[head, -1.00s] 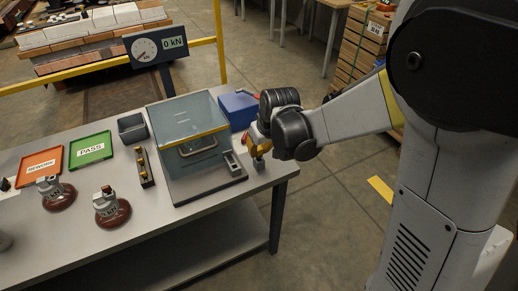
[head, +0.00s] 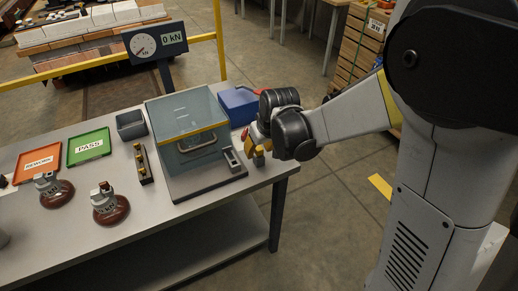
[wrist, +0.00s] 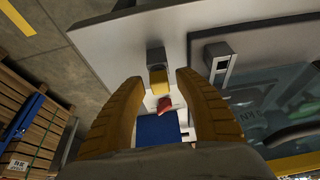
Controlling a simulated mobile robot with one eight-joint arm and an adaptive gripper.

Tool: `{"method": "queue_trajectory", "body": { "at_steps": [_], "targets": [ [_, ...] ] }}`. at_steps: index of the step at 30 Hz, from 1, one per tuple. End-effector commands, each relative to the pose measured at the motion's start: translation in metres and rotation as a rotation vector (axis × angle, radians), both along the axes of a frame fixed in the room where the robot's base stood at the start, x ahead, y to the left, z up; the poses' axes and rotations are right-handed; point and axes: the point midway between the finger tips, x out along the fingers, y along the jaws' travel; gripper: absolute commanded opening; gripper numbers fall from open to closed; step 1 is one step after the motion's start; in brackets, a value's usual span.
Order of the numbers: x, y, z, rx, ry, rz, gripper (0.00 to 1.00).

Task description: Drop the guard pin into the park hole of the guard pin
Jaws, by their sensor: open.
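A small yellow piece, which looks like the guard pin (wrist: 158,82), sits at a grey block (wrist: 155,56) near the table's front right corner. In the head view the yellow top (head: 259,153) shows above the grey post (head: 259,162), upright as far as I can tell. Whether the pin is fully down in a hole is hidden. My gripper (wrist: 165,78) is open, its two yellow fingers on either side of the pin with gaps. In the head view my gripper (head: 251,141) is beside the post, low over the table.
The clear guard box (head: 187,125) stands left of the post; its base carries another slotted grey block (head: 232,160). A blue box (head: 238,104) with a red part (wrist: 168,104) lies behind. Green (head: 90,147) and orange trays and two brown insulators (head: 111,209) are further left.

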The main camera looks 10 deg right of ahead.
Motion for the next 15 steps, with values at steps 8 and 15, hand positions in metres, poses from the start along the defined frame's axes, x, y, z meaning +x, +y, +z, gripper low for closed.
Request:
{"method": "queue_trajectory", "body": {
  "at_steps": [8, 15],
  "targets": [
    [-0.011, -0.003, 0.027, 0.000, 0.000, 0.000, 0.40],
    [-0.031, -0.009, 0.075, 0.000, 0.000, -0.001, 0.40]
  ]
}}
